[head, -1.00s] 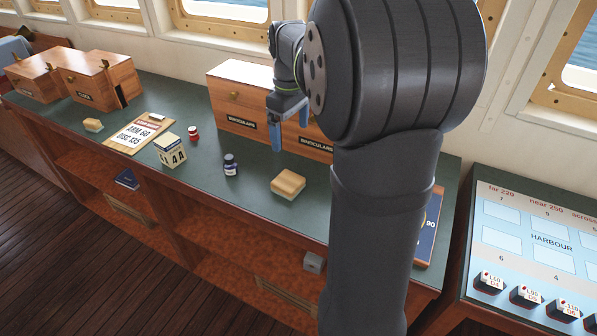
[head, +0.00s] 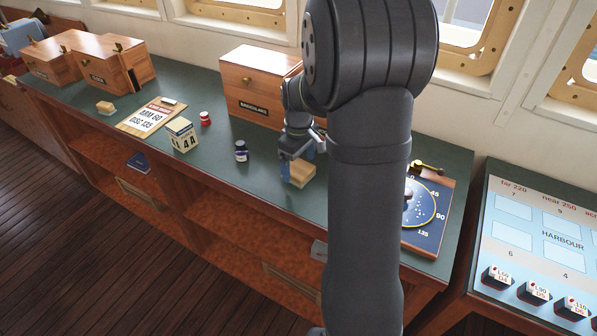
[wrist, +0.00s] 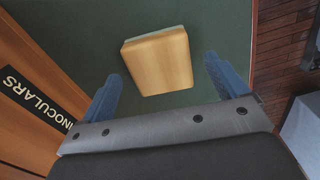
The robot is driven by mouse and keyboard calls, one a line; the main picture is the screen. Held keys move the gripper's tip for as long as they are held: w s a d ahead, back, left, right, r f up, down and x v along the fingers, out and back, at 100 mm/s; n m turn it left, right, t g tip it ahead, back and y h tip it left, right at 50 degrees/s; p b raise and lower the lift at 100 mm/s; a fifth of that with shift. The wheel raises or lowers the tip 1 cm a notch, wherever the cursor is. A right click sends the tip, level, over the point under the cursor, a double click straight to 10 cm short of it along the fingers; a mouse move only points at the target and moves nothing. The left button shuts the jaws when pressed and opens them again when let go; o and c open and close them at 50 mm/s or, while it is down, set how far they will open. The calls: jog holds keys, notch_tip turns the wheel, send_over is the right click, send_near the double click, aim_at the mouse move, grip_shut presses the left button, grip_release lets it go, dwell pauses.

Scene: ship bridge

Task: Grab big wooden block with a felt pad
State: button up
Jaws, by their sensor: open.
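The big wooden block (head: 298,174) sits on the green counter top, partly hidden by my gripper in the head view. In the wrist view the light wooden block (wrist: 158,62) lies ahead of my fingertips, turned slightly, with a pale grey-green strip along its far edge. That strip may be the felt pad. My gripper (wrist: 163,75) is open, with one blue finger to the block's left and one to its right, both near its closer end. In the head view my gripper (head: 297,155) is low over the block. Whether the fingers touch it I cannot tell.
A binoculars box (head: 255,88) stands close behind my gripper. An ink bottle (head: 241,151), a red-lidded jar (head: 205,118), a calendar block (head: 182,134) and a smaller wooden block (head: 105,107) stand to the left. A dial board (head: 432,212) lies right of my arm.

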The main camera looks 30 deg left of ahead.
notch_tip(320, 180, down, 2)
jog(key=shift+f, duration=0.2)
jog(key=c, duration=1.1)
jog(key=shift+r, duration=0.1)
